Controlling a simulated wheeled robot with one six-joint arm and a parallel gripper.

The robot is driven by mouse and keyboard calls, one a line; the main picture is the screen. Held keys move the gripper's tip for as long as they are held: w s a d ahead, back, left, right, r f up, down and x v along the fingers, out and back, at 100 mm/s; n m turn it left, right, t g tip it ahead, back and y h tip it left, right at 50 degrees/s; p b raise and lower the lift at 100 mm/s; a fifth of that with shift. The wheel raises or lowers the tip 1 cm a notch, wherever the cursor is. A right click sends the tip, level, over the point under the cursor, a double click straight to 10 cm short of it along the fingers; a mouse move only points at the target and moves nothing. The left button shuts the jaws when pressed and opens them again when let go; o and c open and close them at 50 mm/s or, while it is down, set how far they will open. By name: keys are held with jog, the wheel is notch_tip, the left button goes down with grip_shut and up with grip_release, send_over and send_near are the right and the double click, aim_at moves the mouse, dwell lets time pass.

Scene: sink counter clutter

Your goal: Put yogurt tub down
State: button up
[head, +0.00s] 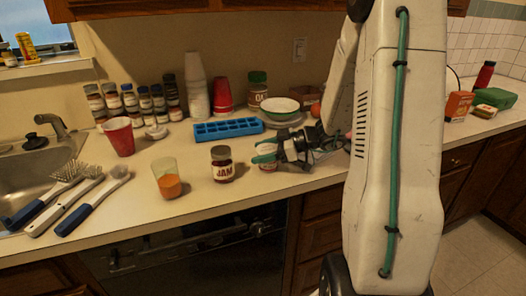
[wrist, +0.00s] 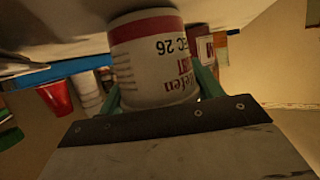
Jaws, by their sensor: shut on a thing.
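The yogurt tub (wrist: 153,62) is white with a dark red band and red lettering, and it fills the middle of the wrist view. In the head view the tub (head: 266,161) shows partly, at the counter's front, right of the jam jar (head: 221,164). My gripper (head: 268,159) has its green fingers shut around the tub's sides. The wrist picture is upside down, with the counter at the top, and the tub's end there is at or very near the counter surface. I cannot tell whether it touches.
A blue ice tray (head: 228,130) lies behind the jam jar. Bowls (head: 280,108) stand behind my gripper. A glass of orange drink (head: 167,180), a red cup (head: 119,137) and brushes (head: 75,201) are further left. Bare counter lies along the front edge (head: 205,202).

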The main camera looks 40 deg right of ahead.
jog(key=o, duration=1.1)
jog(key=shift+f, duration=0.1)
